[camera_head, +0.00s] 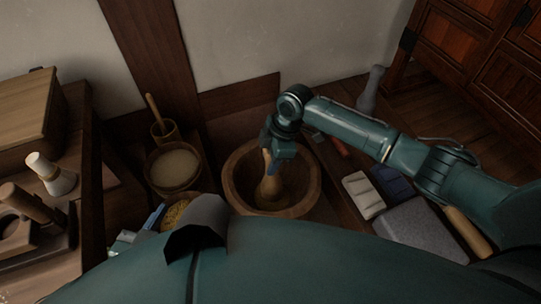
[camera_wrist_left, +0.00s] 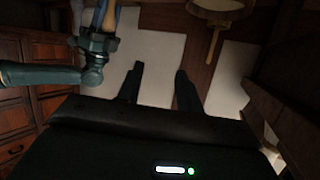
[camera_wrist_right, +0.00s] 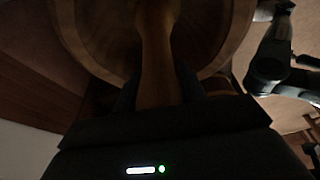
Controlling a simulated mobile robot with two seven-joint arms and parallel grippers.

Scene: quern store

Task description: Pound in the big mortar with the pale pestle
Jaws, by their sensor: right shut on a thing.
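The big mortar (camera_head: 230,190) is a wide, round wooden bowl on the floor in the middle of the head view. My right gripper (camera_head: 272,152) is above it, shut on the pale pestle (camera_head: 270,188), a tan wooden club with a wider lower end. The pestle stands nearly upright inside the mortar's rim; I cannot tell whether it touches the bottom. The right wrist view shows the pestle (camera_wrist_right: 155,60) between the fingers, with the mortar (camera_wrist_right: 215,40) around it. My left gripper (camera_wrist_left: 158,75) is open and empty in the left wrist view.
Left of the mortar are a bowl of pale meal (camera_head: 174,168) and a cup with a wooden handle (camera_head: 164,130). A bowl of yellowish grain (camera_head: 177,213) is nearer. Right are a grey stone slab (camera_head: 425,240), a pale block (camera_head: 363,195) and a grey bottle-shaped object (camera_head: 371,90).

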